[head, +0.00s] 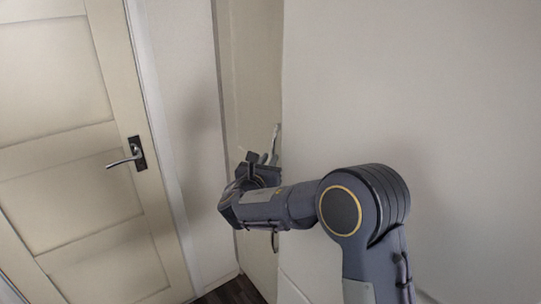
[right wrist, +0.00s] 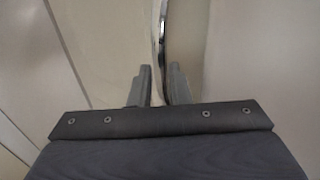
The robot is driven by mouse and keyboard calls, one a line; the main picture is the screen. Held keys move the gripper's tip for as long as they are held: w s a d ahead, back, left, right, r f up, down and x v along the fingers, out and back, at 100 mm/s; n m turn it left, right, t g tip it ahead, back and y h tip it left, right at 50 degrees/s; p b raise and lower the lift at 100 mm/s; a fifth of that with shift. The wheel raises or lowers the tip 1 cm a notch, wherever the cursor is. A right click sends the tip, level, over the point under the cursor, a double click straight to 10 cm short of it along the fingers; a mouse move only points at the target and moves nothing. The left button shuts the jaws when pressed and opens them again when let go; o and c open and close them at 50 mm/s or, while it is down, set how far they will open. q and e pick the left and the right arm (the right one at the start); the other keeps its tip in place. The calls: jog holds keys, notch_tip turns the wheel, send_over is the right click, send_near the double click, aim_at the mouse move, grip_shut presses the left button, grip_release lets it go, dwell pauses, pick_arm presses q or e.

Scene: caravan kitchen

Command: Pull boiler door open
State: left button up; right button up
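The boiler door appears to be the narrow cream door (head: 252,70) in the recess, partly behind the pale wall edge in the head view. A long metal handle (head: 277,131) stands upright on it, its middle hidden by my right gripper (head: 262,160). In the right wrist view my right gripper (right wrist: 158,82) has its two fingers a little apart, with the handle (right wrist: 162,28) running down between them. I cannot tell whether the fingers press on it. My left gripper is not in view.
A cream panelled door (head: 65,150) with a lever handle (head: 126,159) is shut at the left. A plain pale wall or panel (head: 420,90) fills the right side, close to my right arm. A little dark floor (head: 232,292) shows at the bottom.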

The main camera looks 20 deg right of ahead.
jog(key=shift+x, duration=0.8)
grip_shut()
jog(key=shift+a, duration=0.15)
